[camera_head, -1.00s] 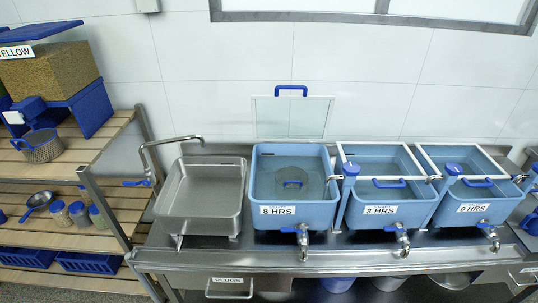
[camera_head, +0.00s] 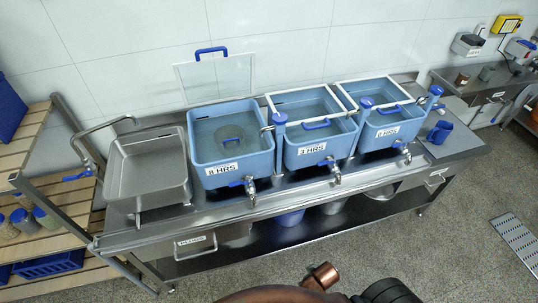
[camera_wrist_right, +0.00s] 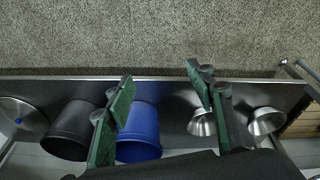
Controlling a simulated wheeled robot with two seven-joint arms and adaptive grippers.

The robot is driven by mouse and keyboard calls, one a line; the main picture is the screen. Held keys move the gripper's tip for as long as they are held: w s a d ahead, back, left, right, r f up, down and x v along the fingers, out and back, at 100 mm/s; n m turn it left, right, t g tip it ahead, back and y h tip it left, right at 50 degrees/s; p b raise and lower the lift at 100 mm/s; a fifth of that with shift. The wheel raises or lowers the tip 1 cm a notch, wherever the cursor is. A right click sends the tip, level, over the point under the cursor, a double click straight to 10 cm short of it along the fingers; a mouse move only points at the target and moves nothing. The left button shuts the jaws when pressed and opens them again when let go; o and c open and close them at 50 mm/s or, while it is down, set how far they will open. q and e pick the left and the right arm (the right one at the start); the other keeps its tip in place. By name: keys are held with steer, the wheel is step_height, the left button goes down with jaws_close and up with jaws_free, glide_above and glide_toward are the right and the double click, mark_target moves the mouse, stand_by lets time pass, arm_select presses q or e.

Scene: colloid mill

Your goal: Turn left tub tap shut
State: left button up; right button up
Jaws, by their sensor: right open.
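The left tub (camera_head: 232,163), light blue and labelled 8 HRS, stands on the steel bench in the head view with liquid and a round object inside. Its tap (camera_head: 249,189) has a blue handle on the front wall, above the bench's front edge. The handle's exact angle is too small to tell. My right gripper (camera_wrist_right: 162,82) shows in the right wrist view with its two green-padded fingers apart and nothing between them. It is over the lower shelf area, and no tap shows in that view. My left gripper is not in view.
Two more blue tubs, 3 HRS (camera_head: 316,147) and another (camera_head: 386,134), stand to the right with similar taps. A steel sink (camera_head: 148,172) is at left. A blue bucket (camera_wrist_right: 138,130) and metal bowls (camera_wrist_right: 203,122) are below. A copper-coloured object is at the head view's bottom.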

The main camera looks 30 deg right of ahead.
step_height(320, 180, up, 13)
steer(key=w+d+t+p, duration=0.1)
steer(key=w+d+p, duration=0.1)
steer(key=n+t+y+p, duration=0.1)
steer(key=n+t+y, duration=0.5)
steer(key=t+y, duration=0.5)
glide_toward(280, 119)
steer(key=w+a+h, duration=0.1)
steer(key=w+a, duration=0.1)
steer(key=w, duration=0.2)
steer(key=x, duration=1.1)
steer(key=shift+w+r+t, duration=0.2)
steer(key=shift+w+t, duration=0.15)
steer(key=shift+t, duration=0.05)
steer(key=shift+c, duration=0.6)
steer(key=shift+w+f, duration=0.1)
steer(key=c, duration=1.1)
